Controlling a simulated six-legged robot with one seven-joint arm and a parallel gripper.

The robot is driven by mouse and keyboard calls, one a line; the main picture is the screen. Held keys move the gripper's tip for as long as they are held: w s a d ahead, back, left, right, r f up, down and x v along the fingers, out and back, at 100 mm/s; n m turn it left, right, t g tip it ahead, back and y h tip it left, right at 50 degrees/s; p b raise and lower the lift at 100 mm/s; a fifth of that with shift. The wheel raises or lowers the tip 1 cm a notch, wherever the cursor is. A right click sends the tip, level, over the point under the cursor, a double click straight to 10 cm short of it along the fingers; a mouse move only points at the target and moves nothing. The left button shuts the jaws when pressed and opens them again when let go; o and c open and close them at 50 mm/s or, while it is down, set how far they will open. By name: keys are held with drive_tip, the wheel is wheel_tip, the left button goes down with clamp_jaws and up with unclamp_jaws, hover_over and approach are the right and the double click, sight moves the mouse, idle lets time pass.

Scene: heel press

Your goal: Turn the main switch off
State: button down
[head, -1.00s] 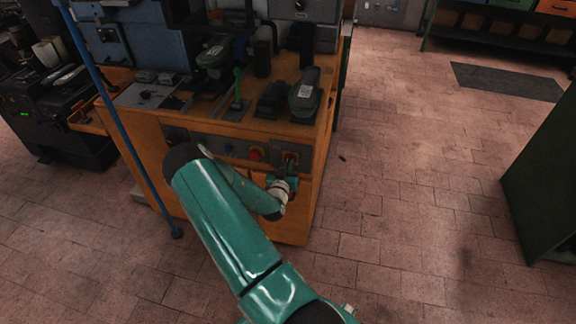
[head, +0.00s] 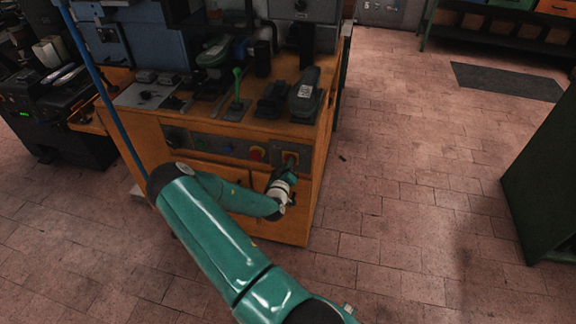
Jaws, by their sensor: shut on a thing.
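The main switch (head: 291,156), a red rotary knob on a yellow plate, is on the right end of the grey control strip on the front of the orange bench. My gripper (head: 289,167) is at the knob from below and in front, shut on it. The fingers hide most of the knob, so its angle cannot be told.
A red button (head: 257,154) on yellow sits just left of the switch, with a blue button (head: 227,148) further left. The orange bench (head: 285,228) carries tools, a green-handled lever (head: 237,84) and a grey heel form (head: 305,92). A blue pole (head: 112,110) stands at left.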

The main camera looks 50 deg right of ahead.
idle(0.3)
drive_tip(key=c, duration=1.5)
unclamp_jaws()
drive_tip(key=shift+o, duration=0.2)
drive_tip(key=shift+a, duration=0.1)
drive_tip(key=v, duration=1.3)
drive_tip(key=shift+s+a, duration=0.2)
drive_tip(key=shift+a, duration=0.1)
